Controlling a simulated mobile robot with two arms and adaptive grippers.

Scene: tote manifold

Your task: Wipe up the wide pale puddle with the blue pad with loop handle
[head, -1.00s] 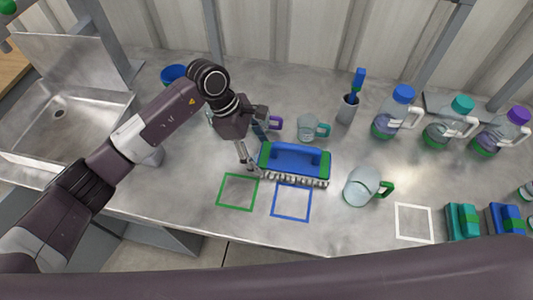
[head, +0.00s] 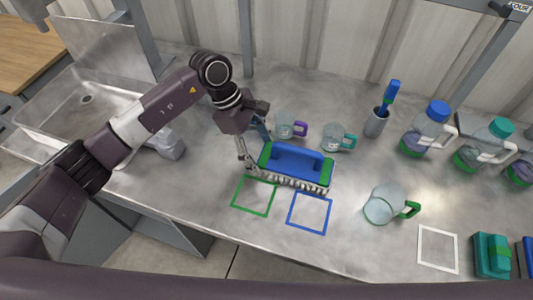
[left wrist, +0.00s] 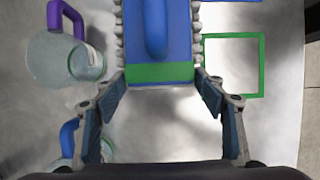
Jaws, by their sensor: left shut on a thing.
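The blue pad with loop handle (head: 296,164) lies long and flat on the steel counter, with green ends and a pale fringe along its sides. In the left wrist view the pad (left wrist: 178,40) extends away from me. My left gripper (head: 250,160) is at its left end. In the left wrist view its fingers (left wrist: 160,78) are shut on the green end from both sides. I cannot pick out the wide pale puddle's edge; pale glossy patches show on the counter, and the pad may hide part of it. My right gripper is not in view.
Glass mugs with purple (head: 285,128), teal (head: 335,139) and green (head: 384,206) handles stand near the pad. Green (head: 239,208), blue (head: 289,212) and white (head: 419,248) outlines mark the front. A brush cup (head: 376,123) and several jugs stand behind; a sink (head: 75,105) is left.

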